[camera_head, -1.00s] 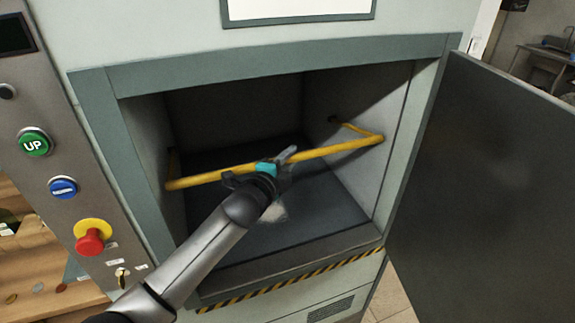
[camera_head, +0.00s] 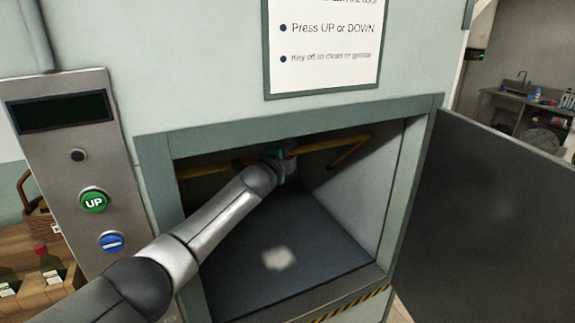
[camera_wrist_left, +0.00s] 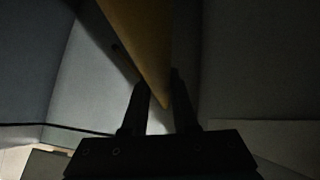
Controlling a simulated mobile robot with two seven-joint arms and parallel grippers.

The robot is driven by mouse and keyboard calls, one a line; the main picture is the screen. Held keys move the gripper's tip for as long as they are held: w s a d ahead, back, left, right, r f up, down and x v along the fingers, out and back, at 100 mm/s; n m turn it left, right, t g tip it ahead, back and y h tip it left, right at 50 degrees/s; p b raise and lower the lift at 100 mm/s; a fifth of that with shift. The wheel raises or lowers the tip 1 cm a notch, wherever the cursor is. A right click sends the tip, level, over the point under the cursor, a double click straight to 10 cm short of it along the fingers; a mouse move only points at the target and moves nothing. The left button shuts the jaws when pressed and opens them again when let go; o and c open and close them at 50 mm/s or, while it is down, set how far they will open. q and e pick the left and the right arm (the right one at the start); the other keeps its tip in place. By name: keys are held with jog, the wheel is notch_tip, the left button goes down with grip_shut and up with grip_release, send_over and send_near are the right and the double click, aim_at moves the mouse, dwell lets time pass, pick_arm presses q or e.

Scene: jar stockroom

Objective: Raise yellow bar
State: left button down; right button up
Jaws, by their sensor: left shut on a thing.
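The yellow bar (camera_head: 335,143) is a bent rail inside the open cabinet and now sits near the top of the opening. My left gripper (camera_head: 284,158) is shut on its middle stretch, and my forearm hides part of the bar. In the left wrist view the bar (camera_wrist_left: 145,40) comes down from the top to between the two dark fingers (camera_wrist_left: 160,100). That view is dim. My right gripper is not in view.
The cabinet door (camera_head: 490,220) stands open on the right. The cabinet floor (camera_head: 310,250) is bare apart from a pale patch. A control panel (camera_head: 85,180) with a green UP button (camera_head: 94,200) and a blue button (camera_head: 110,241) is on the left.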

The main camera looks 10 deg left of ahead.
pick_arm(q)
jog(key=shift+w+a+r, duration=0.4)
jog(key=shift+w+r, duration=0.1)
jog(key=shift+r, duration=0.35)
jog(key=c, duration=1.1)
grip_release()
jog(key=o, duration=0.4)
jog(key=shift+w+a+f, duration=0.1)
jog(key=shift+w+f, duration=0.05)
jog(key=shift+f, duration=0.1)
jog(key=shift+v, duration=7.7)
